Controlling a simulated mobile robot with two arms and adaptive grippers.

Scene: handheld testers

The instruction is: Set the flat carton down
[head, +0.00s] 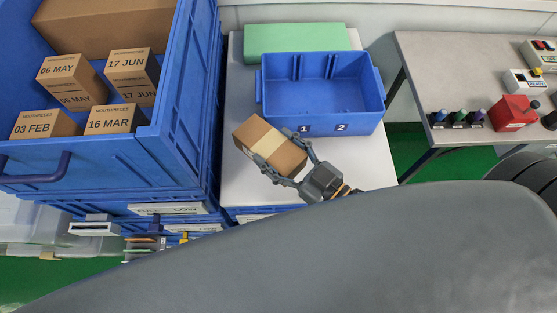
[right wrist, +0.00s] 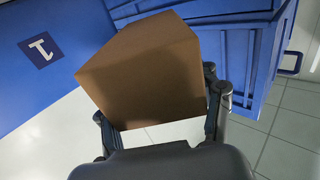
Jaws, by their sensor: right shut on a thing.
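A brown carton (head: 268,146) with a pale tape strip is in my right gripper (head: 281,159), over the white tabletop in front of the blue two-compartment bin. The gripper's fingers are shut on its sides. In the right wrist view the carton (right wrist: 147,75) fills the middle, between the fingers of the right gripper (right wrist: 163,112). The carton looks tilted in the head view. I cannot tell whether its underside touches the tabletop. My left gripper is not in view.
The blue bin (head: 320,113), marked 1 and 2, stands empty behind the carton. A green block (head: 296,38) lies behind it. A blue crate (head: 112,160) with dated mouthpiece boxes stands at left. The white tabletop (head: 362,165) is clear at right. Testers stand on a grey table (head: 440,62).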

